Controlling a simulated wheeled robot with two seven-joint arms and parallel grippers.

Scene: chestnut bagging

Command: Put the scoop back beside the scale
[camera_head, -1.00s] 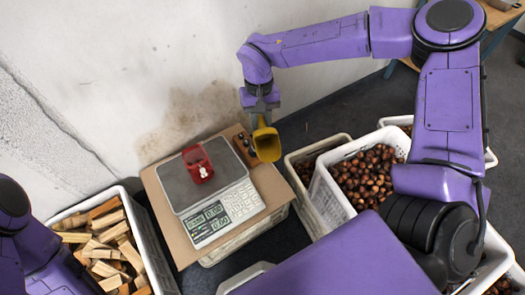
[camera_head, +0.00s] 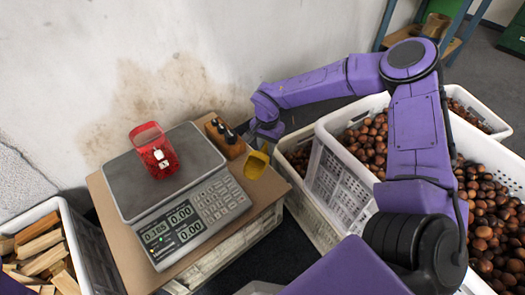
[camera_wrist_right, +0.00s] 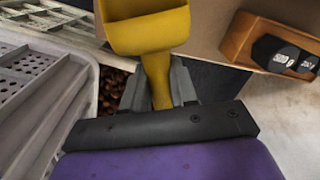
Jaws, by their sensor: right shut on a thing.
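My right gripper (camera_head: 268,131) is shut on the handle of the yellow scoop (camera_head: 256,164). In the right wrist view the scoop (camera_wrist_right: 150,30) points away from the fingers (camera_wrist_right: 160,82), its bowl close to the cardboard-topped stand. The scale (camera_head: 190,190) stands on the cardboard (camera_head: 118,238), left of the scoop, with its display lit. I cannot tell whether the scoop touches the cardboard. My left gripper is not in view.
White crates of chestnuts (camera_head: 345,190) are at the right. A crate of firewood (camera_head: 62,212) is at the left.

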